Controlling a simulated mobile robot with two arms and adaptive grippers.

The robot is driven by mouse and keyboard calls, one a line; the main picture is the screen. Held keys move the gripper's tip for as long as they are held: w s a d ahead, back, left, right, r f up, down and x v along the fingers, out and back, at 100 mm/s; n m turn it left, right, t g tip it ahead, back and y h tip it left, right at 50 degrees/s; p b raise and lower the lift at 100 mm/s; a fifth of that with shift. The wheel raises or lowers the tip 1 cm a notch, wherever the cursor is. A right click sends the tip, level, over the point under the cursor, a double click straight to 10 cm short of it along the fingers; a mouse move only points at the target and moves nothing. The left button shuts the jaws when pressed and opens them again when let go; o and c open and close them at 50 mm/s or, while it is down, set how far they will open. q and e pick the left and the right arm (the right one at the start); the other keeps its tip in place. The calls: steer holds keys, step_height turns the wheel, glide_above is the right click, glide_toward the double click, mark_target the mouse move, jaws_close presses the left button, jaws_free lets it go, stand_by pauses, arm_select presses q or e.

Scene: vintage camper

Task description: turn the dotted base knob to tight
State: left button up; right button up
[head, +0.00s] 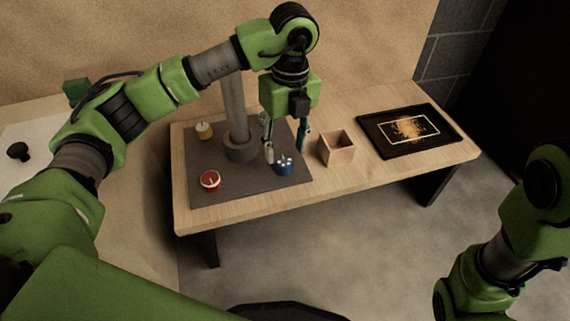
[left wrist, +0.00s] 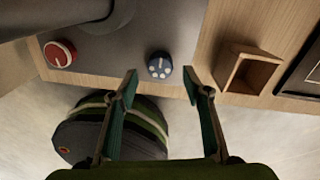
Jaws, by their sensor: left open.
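The dotted base knob (head: 285,168) is blue with white dots and sits on the dark grey base plate (head: 245,189) near its front right. In the left wrist view the knob (left wrist: 159,66) shows a pale pointer line running toward the top of the picture. My left gripper (head: 286,151) points down over the plate, open and empty. In the left wrist view the knob appears between the two fingertips (left wrist: 160,75), with a gap on each side. I cannot tell the remaining height above it. My right arm shows at the right; its gripper is out of view.
A red knob (head: 210,180) and a yellow knob (head: 204,131) sit on the same plate. A grey post (head: 235,110) rises from a collar behind. An open wooden box (head: 336,149) and a black tray (head: 440,143) stand to the right on the table.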

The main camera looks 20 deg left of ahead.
mark_target(285, 160)
arm_select(q)
steer(key=shift+s+f+b, duration=0.1)
steer(key=shift+f+b, duration=0.65)
steer(key=shift+f, duration=1.15)
steer(key=c, duration=1.1)
